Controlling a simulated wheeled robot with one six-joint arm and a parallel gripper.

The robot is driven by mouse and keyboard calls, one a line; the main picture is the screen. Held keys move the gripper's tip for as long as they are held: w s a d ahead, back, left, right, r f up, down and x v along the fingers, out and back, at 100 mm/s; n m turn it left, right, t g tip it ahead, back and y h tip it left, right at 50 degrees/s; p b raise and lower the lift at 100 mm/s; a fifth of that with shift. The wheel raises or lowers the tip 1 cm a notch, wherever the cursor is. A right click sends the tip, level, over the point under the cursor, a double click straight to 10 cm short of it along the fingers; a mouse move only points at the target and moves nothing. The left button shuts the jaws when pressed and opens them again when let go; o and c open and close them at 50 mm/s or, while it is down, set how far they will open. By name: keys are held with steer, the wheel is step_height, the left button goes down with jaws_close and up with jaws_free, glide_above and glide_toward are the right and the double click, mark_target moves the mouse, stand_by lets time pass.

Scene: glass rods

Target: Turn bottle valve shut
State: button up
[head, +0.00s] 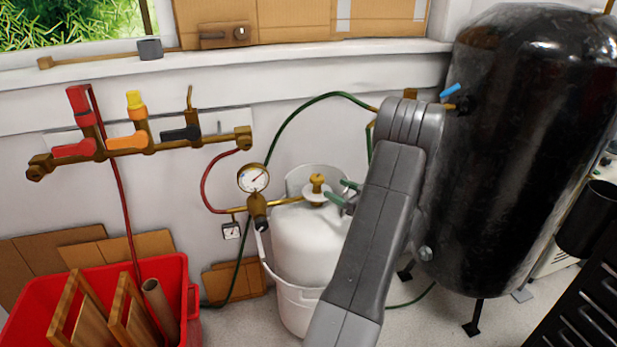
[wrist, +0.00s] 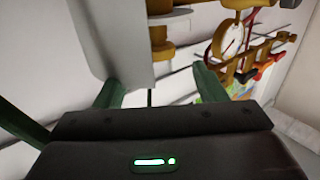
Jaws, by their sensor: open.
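The white gas bottle (head: 303,240) stands upright at the centre of the head view. Its brass bottle valve (head: 317,184) sits on top, with a brass outlet running left. My gripper (head: 337,189) is mostly hidden behind my grey arm; its green fingers point left at the valve, just to its right. In the wrist view, my gripper (wrist: 158,76) has its green fingers spread apart with nothing between them. A brass part (wrist: 159,40), apparently the valve, lies beyond the fingertips beside a white surface. Contact is not visible.
A gauge (head: 253,178) and regulator hang left of the bottle. A pipe manifold (head: 150,146) with red, yellow and black handles is on the wall. A black tank (head: 530,150) stands right. A red crate (head: 191,305) sits lower left. Green and red hoses run nearby.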

mark_target(312, 175)
steer(key=b+x, duration=0.1)
steer(key=x, duration=0.9)
steer(key=shift+w+a, duration=0.25)
steer(key=c, duration=1)
